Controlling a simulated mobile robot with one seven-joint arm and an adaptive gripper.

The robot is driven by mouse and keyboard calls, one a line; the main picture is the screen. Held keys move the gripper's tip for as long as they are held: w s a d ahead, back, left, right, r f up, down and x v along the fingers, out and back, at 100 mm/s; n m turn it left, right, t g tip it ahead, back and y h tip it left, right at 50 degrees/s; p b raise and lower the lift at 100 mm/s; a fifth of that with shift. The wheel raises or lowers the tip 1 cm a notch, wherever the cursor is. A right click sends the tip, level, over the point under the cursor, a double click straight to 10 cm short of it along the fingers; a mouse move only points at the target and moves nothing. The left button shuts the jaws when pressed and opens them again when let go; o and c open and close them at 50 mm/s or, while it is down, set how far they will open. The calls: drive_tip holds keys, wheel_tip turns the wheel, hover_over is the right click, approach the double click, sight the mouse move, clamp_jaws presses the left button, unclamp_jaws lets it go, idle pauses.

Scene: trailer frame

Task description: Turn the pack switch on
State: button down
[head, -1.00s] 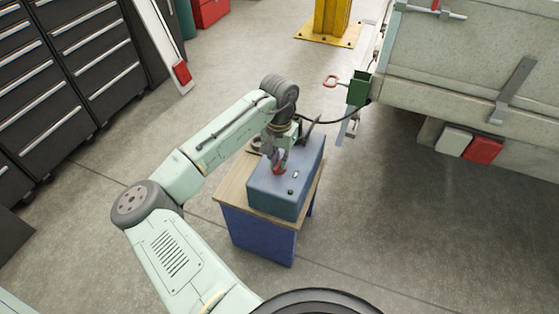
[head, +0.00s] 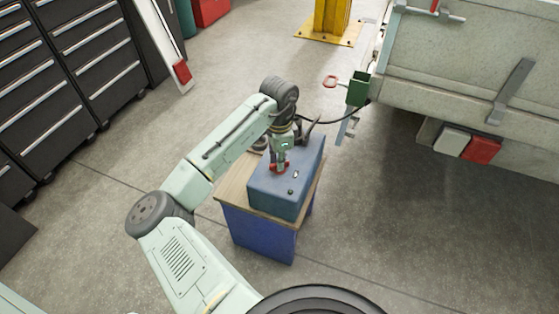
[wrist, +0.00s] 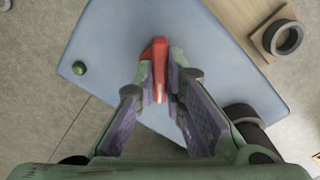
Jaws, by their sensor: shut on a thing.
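The blue-grey pack box (head: 270,190) stands on a small wood-topped bench. Its red switch handle (wrist: 156,58) shows in the wrist view on the box's top, between my fingertips. My gripper (wrist: 160,78) points down at the box top and is shut on the red handle. In the head view my gripper (head: 279,165) is over the box's top, with red showing at its fingertips. The fingers hide the switch's base and part of the handle, so I cannot read its position. A small dark green knob (wrist: 79,68) sits near a box corner.
The bench has a wooden top (head: 231,188). A dark ring (wrist: 283,37) lies on the wood beside the box. A black cable (head: 335,121) runs towards the trailer frame (head: 460,75). Dark drawer cabinets (head: 85,60) stand at the left. The floor around the bench is clear.

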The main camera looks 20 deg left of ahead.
drive_tip(key=shift+m, duration=0.3)
drive_tip(key=m, duration=0.3)
drive_tip(key=shift+m, duration=1)
drive_tip(key=m, duration=0.3)
drive_tip(key=c, duration=1.6)
unclamp_jaws()
drive_tip(key=shift+o, duration=0.2)
drive_tip(key=shift+r+p, duration=2.35)
drive_tip(key=shift+r, duration=0.65)
